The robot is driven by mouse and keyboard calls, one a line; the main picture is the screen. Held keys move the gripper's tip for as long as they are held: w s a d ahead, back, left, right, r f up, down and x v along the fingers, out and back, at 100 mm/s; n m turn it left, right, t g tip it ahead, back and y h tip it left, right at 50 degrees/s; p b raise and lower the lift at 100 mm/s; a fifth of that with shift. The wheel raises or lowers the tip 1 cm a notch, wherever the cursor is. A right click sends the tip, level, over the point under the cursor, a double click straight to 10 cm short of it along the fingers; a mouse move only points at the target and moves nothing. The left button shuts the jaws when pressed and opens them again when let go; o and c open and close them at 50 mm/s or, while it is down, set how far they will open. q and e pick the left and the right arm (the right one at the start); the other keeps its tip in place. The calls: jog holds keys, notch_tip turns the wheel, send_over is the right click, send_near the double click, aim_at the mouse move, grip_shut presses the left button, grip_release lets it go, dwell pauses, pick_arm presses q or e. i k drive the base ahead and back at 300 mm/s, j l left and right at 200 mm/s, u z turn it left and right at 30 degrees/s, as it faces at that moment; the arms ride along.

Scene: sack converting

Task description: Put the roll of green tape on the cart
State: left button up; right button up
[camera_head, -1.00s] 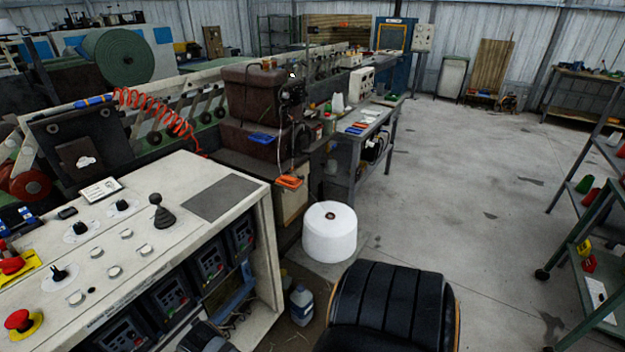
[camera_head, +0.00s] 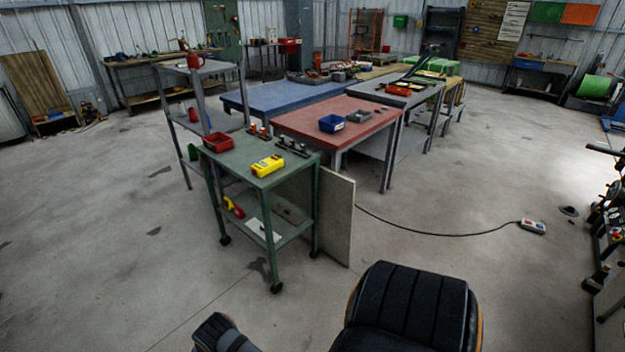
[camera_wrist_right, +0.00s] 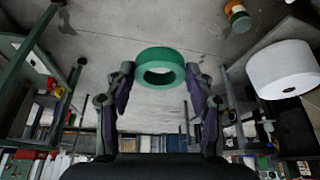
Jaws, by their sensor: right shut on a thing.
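The roll of green tape (camera_wrist_right: 160,53) is a thick green ring in the right wrist view. My right gripper (camera_wrist_right: 160,72) is shut on it, with one finger at each side of the ring. In the head view the green cart (camera_head: 232,160) stands on casters left of centre, with a top and a lower shelf. On its top are a red bin (camera_head: 217,141), a yellow case (camera_head: 267,165) and small dark fittings. The roll and both grippers are outside the head view.
A light panel (camera_head: 338,215) stands upright at the cart's right side. A red-topped table (camera_head: 310,118) and a grey shelf rack (camera_head: 186,127) are behind the cart. A black cable (camera_head: 440,234) lies on the floor to the right. The floor in front of the cart is clear.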

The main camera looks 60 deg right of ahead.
aim_at(241, 156)
jog(key=i+l+z, duration=0.15)
jog(key=i+l, duration=0.25)
jog(key=i+l+z, duration=0.15)
jog(key=i+l, duration=0.15)
jog(key=i, duration=0.15)
jog(key=i+l+z, duration=0.15)
jog(key=i+l, duration=0.15)
jog(key=i, duration=0.15)
jog(key=i+l+z, duration=0.15)
jog(key=i, duration=0.3)
jog(key=l, duration=0.1)
